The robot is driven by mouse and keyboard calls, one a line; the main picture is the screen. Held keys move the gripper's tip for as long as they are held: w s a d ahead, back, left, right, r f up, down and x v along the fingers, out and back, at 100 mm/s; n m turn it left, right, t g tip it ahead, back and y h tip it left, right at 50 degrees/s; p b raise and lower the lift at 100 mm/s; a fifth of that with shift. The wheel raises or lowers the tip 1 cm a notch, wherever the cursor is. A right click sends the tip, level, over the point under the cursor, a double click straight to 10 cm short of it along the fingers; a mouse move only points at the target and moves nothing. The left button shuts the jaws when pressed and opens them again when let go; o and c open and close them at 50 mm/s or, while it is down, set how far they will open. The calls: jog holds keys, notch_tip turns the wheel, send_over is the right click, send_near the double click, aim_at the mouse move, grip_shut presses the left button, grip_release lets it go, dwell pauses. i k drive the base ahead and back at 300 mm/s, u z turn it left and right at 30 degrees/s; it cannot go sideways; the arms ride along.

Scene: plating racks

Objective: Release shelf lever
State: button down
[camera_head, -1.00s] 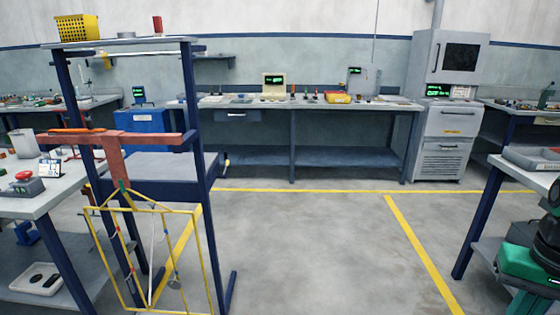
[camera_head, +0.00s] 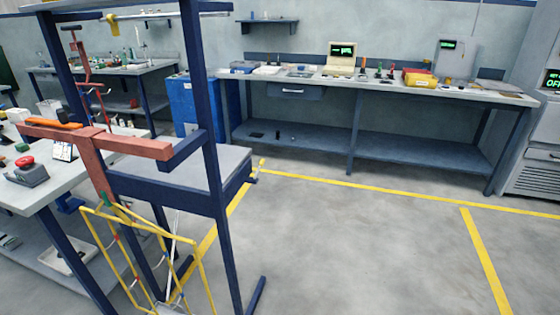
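A dark blue shelf stand (camera_head: 218,200) rises on the left in the head view. Its grey middle shelf (camera_head: 185,163) is level and looks bare. A small yellowish fitting (camera_head: 254,178) sticks out at the shelf's right corner; I cannot tell whether it is the lever. A yellow wire rack (camera_head: 145,235) hangs below the bar. My gripper is not in view.
A workbench (camera_head: 22,195) with a red button box (camera_head: 28,172) stands at the left, close to the stand. A long bench (camera_head: 400,91) runs along the back wall, a grey cabinet (camera_head: 540,150) at the right. Open floor (camera_head: 380,250) with yellow lines lies right of the stand.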

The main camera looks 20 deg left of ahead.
aim_at(261, 162)
jog(key=u, duration=0.4)
jog(key=i, duration=1.1)
jog(key=u, duration=0.9)
jog(key=i, duration=0.3)
jog(key=u, duration=0.05)
